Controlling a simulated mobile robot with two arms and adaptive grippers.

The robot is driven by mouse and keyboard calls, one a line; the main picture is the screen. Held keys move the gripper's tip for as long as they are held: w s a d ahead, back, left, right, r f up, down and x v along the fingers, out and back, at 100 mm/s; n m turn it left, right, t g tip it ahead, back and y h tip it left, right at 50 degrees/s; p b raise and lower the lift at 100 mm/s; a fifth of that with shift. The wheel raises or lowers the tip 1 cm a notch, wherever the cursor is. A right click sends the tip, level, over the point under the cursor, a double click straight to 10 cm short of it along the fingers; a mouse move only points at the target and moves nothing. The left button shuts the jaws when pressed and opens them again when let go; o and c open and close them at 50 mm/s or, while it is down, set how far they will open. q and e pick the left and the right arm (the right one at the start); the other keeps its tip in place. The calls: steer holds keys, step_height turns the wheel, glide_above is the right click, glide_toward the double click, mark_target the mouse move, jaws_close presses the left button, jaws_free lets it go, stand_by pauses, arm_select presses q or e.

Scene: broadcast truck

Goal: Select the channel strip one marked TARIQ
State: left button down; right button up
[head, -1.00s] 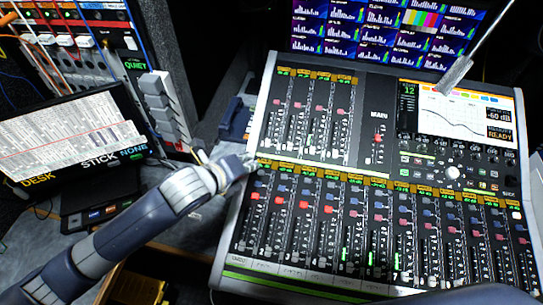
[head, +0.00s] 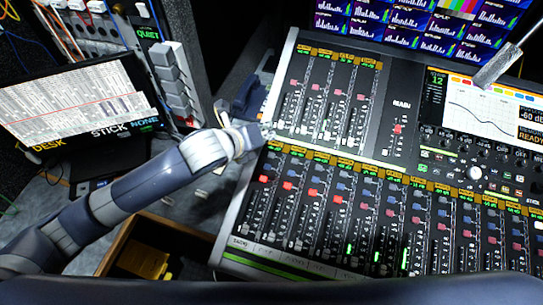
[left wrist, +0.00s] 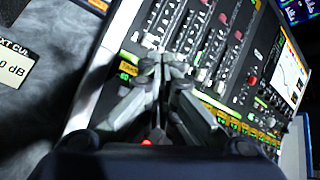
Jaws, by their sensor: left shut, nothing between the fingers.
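The mixing console (head: 392,140) fills the right of the head view, with an upper and a lower bank of fader strips. The leftmost strip (head: 256,198) of the lower bank has an orange display (head: 273,147) at its top and a pale name label (head: 240,243) at its foot, too small to read surely. My left gripper (head: 264,132) is shut and empty at the console's left edge, just above that strip's top. In the left wrist view its closed fingertips (left wrist: 162,66) hide part of the panel beside the orange displays (left wrist: 128,68). I cannot tell whether they touch it. My right gripper is not in view.
A monitor wall (head: 400,25) stands behind the console, and a grey rod-mounted block (head: 497,66) hangs over its right side. At left are a tilted screen (head: 75,110) and a patch rack (head: 100,35). An open box with a yellow item (head: 145,258) lies below my arm.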

arm_select(q)
steer(key=b, duration=0.6)
glide_above(268, 155)
steer(key=f, duration=0.6)
steer(key=shift+s, duration=0.2)
steer(key=shift+w+f, duration=0.1)
steer(key=shift+f, duration=0.6)
steer(key=shift+f, duration=0.1)
steer(key=shift+f, duration=0.3)
